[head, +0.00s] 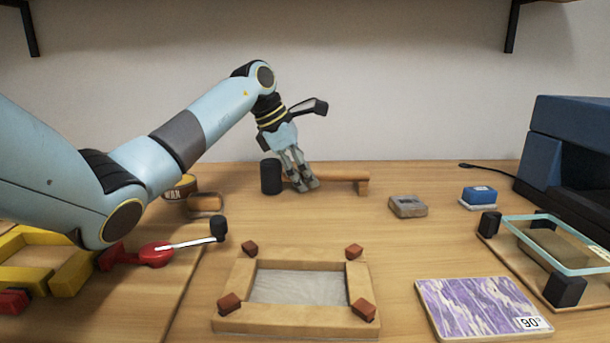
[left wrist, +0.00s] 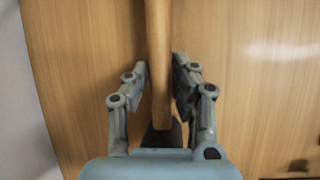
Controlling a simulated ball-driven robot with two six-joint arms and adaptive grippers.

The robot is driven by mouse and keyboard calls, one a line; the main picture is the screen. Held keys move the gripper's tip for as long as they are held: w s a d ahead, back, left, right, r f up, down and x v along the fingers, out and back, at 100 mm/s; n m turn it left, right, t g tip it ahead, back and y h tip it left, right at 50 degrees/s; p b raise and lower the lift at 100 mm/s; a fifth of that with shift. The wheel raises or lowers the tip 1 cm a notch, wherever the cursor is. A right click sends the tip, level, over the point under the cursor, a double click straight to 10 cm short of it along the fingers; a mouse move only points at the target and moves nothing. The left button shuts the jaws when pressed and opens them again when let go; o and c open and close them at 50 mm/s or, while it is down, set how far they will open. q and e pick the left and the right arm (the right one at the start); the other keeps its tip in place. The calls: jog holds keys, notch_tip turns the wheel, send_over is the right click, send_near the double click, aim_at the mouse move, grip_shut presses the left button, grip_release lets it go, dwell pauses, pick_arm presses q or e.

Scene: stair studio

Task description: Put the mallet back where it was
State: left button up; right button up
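The mallet has a black cylindrical head (head: 271,177) and a wooden handle (head: 338,177). It lies at the back of the table, head at left, handle pointing right over a small wooden block (head: 363,188). My left gripper (head: 304,184) reaches down onto the handle close to the head. The dark mallet head is mostly hidden there. My right gripper is in neither view.
A wooden frame with reddish corner blocks (head: 240,303) sits front centre. A grey block (head: 407,206), a blue block (head: 479,195) and a purple patterned board (head: 482,307) lie to the right. A black-headed tool (head: 219,229) and a yellow frame (head: 72,272) are below my left arm.

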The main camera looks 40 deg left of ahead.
pick_arm(q)
jog(key=shift+o, duration=1.4)
jog(key=shift+r, duration=0.15)
jog(key=p+v, duration=0.1)
jog(key=v, duration=1.1)
jog(key=shift+s, duration=0.1)
